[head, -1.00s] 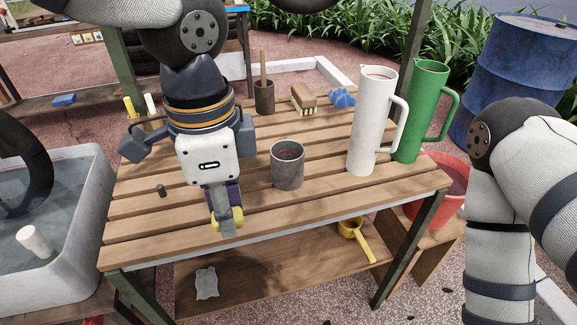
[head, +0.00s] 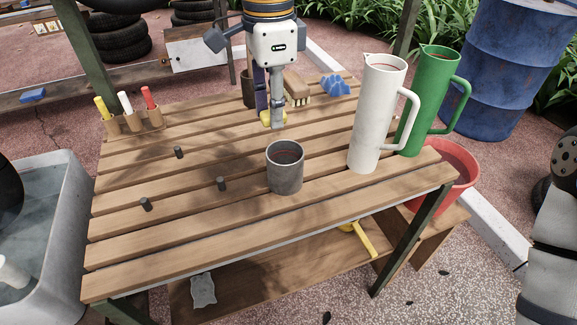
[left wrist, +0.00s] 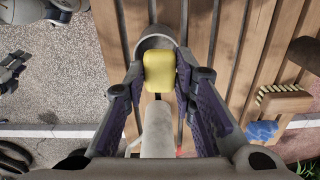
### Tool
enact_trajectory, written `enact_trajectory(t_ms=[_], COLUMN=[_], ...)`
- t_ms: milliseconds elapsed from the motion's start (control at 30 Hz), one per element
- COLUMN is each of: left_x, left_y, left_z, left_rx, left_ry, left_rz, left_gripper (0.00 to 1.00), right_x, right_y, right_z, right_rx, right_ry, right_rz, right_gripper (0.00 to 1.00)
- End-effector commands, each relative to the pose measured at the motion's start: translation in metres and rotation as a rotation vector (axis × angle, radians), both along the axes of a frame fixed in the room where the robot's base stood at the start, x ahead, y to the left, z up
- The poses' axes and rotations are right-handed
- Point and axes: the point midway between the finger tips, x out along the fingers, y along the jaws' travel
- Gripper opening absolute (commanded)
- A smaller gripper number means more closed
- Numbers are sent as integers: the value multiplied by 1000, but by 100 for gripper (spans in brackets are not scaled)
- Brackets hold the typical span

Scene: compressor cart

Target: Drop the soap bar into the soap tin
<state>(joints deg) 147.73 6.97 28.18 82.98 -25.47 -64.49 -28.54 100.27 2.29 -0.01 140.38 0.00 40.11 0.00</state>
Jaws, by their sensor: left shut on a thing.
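The yellow soap bar (head: 266,118) is held between the fingertips of my left gripper (head: 272,117). The gripper is shut on it and points down. In the head view the bar shows just above the rim of the grey soap tin (head: 285,176), apart from it. In the left wrist view the soap bar (left wrist: 160,71) covers part of the tin (left wrist: 156,43), whose rim shows behind it. The tin stands upright on the slatted table.
A white jug (head: 376,120) and a green jug (head: 428,105) stand right of the tin. A brush (head: 296,87) and a blue object (head: 334,85) lie at the back. A marker holder (head: 135,124) stands at the left. Several dark pegs stick up from the slats (head: 110,230).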

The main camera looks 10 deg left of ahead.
Motion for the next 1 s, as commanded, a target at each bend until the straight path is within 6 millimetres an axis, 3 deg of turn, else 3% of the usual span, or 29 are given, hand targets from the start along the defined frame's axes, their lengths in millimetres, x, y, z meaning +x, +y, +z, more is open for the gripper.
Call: enact_trajectory(t_ms=[133, 433, 467, 533, 567, 867, 1000], left_x=[0, 0, 0, 0, 0, 0, 1], left_y=[0, 0, 0, 0, 0, 0, -1], left_z=[-18, -19, -19, -19, -19, -17, 7], left_rx=[0, -1, -1, -1, -1, -1, -1], left_ry=[6, 1, 1, 1, 1, -1, -4], left_rz=[0, -1, -1, -1, -1, -1, 0], left_gripper=[1, 1, 29, 45, 48, 48, 48], right_x=[-5, -4, -4, -4, -4, -4, -4], right_y=[0, 0, 0, 0, 0, 0, 0], right_z=[-4, -4, -4, -4, -4, -4, -4], right_rx=[0, 0, 0, 0, 0, 0, 0], right_ry=[17, 16, 16, 16, 16, 16, 16], right_rz=[0, 0, 0, 0, 0, 0, 0], right_gripper=[40, 40, 40, 40, 40, 40, 40])
